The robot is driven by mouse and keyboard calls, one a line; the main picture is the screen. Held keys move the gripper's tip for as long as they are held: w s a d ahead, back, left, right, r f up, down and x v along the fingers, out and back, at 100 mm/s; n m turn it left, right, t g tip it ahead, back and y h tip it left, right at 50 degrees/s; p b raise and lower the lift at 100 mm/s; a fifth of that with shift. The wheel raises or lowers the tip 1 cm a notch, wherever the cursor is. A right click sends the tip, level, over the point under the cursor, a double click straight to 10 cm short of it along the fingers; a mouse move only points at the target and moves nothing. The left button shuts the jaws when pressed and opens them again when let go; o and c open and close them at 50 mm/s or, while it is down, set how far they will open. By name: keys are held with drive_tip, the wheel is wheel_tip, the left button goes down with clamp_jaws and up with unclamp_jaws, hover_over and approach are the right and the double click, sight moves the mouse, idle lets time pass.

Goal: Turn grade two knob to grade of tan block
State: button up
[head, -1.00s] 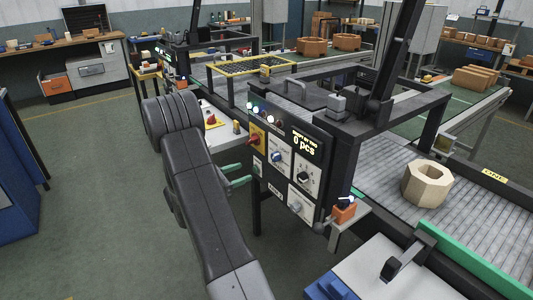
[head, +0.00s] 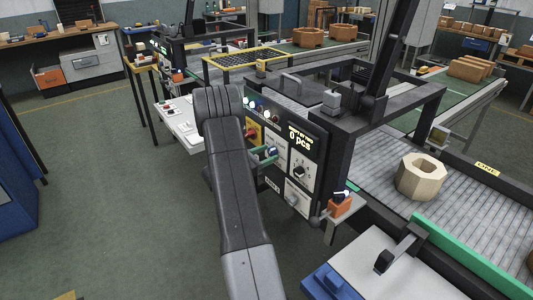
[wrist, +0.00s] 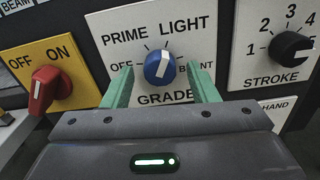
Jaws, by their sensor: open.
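The blue GRADE knob (wrist: 159,68) is on a white plate in the wrist view, with OFF, PRIME and LIGHT labels and a right-hand label partly hidden by a finger. Its white pointer points up, tilted slightly right. My gripper (wrist: 162,82) is open, with one green finger on each side of the knob; I cannot tell whether they touch it. In the head view a green finger shows at the control panel (head: 320,149), and my arm covers part of the panel. The tan block (head: 420,184), octagonal with a hole, sits on the grey roller conveyor (head: 385,172).
A red OFF/ON knob (wrist: 45,92) is left of the GRADE plate and a black STROKE knob (wrist: 292,47) is right of it. An orange box (head: 340,206) with a small knob sticks out beside the panel.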

drive_tip(key=shift+d, duration=0.1)
drive_tip(key=c, duration=1)
drive_tip(key=shift+o, duration=0.2)
drive_tip(key=shift+n, duration=0.3)
drive_tip(key=n, duration=0.4)
drive_tip(key=shift+n, duration=0.3)
drive_tip(key=n, duration=0.5)
drive_tip(key=shift+p, duration=0.35)
drive_tip(key=shift+n, duration=0.4)
drive_tip(key=o, duration=1)
drive_tip(key=shift+c, duration=0.2)
